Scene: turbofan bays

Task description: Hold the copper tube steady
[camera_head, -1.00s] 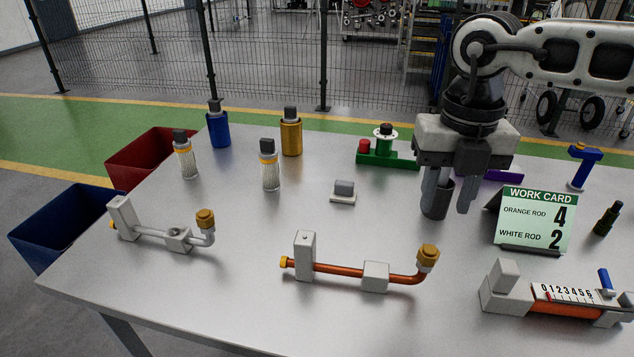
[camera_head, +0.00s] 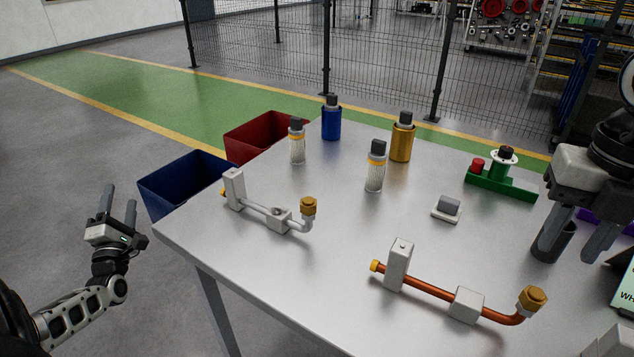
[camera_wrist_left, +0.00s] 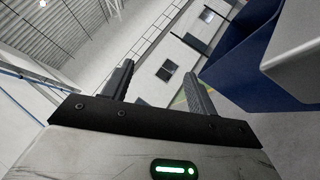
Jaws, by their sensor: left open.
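The copper tube (camera_head: 431,290) lies along the front of the table, held in two grey blocks. It has a brass nut at its left end and a larger brass fitting (camera_head: 532,297) on its upturned right end. My left gripper (camera_head: 119,199) is open and empty, off the table to the left, far from the tube. Its two fingers show apart in the left wrist view (camera_wrist_left: 160,82). My right gripper (camera_head: 572,243) hangs over the table at the right edge with its fingers apart, around or beside a dark grey cup (camera_head: 552,243); I cannot tell which.
A silver tube (camera_head: 262,209) in similar blocks sits left of the copper one. Blue (camera_head: 185,184) and red (camera_head: 262,137) bins stand by the table's left edge. Several canisters, a small grey block (camera_head: 447,208) and a green fixture (camera_head: 500,184) stand farther back. The table (camera_head: 330,260) is clear between the tubes.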

